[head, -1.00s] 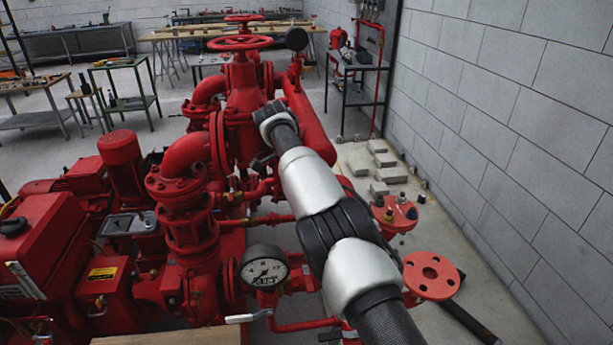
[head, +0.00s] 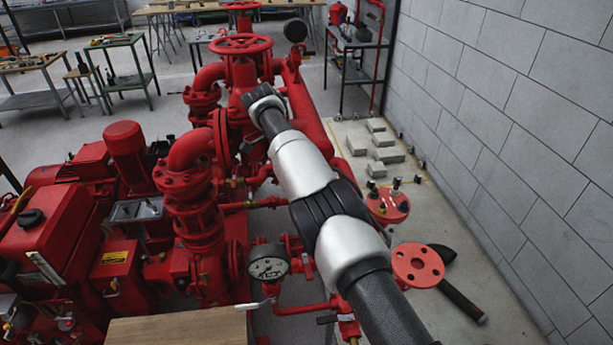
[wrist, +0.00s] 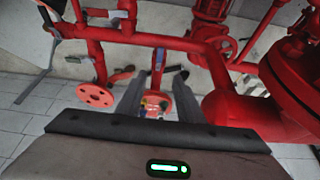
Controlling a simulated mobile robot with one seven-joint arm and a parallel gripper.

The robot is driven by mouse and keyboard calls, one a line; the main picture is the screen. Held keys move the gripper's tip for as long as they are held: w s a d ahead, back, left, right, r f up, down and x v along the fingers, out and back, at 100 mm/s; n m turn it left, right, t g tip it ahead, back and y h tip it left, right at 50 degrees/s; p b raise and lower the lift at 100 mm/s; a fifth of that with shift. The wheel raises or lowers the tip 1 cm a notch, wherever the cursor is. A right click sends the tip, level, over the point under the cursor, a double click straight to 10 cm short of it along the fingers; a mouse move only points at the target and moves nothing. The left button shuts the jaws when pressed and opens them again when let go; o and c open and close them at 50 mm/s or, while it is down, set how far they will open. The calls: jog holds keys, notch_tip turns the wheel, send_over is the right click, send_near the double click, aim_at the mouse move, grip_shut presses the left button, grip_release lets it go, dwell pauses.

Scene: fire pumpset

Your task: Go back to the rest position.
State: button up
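My arm reaches from the lower right up over the red pumpset in the head view. Its far end is in front of the red pump body, and the gripper is mostly hidden there. In the wrist view, my gripper (wrist: 157,100) shows two grey fingers spread apart with nothing held between them. A round red flange with small coloured parts on it shows beyond the fingers, apart from them as far as I can tell.
The red pumpset (head: 192,190) fills the centre and left, with a handwheel (head: 240,44) and a pressure gauge (head: 268,264). A red flange (head: 418,265) and a dark-handled tool (head: 460,300) are at right. A grey block wall (head: 500,110) bounds the right side. Work tables stand behind.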

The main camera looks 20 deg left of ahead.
jog(key=w+d+r+n+y, duration=0.1)
jog(key=w+d+r, duration=0.2)
jog(key=d+r, duration=0.35)
jog(key=w+d+r, duration=0.3)
jog(key=d+r, duration=0.3)
jog(key=r, duration=0.1)
jog(key=s+d+r+n+y, duration=0.1)
jog(key=s+d+r, duration=0.1)
jog(key=d+r, duration=0.5)
jog(key=s+d+r+n+y, duration=0.1)
jog(key=s+d+r+n, duration=0.2)
jog(key=d, duration=0.5)
jog(key=s+d+r+n+t+y, duration=0.1)
jog(key=s+d+r+n, duration=0.1)
jog(key=s+d, duration=0.65)
jog(key=s+d+r+n+t, duration=0.15)
jog(key=s+d, duration=0.45)
jog(key=s, duration=0.6)
jog(key=s+d+f+n, duration=0.2)
jog(key=s+f, duration=0.3)
jog(key=s, duration=0.3)
jog(key=shift+s+d+f+n+t, duration=0.3)
jog(key=shift+d+f+n+t, duration=0.05)
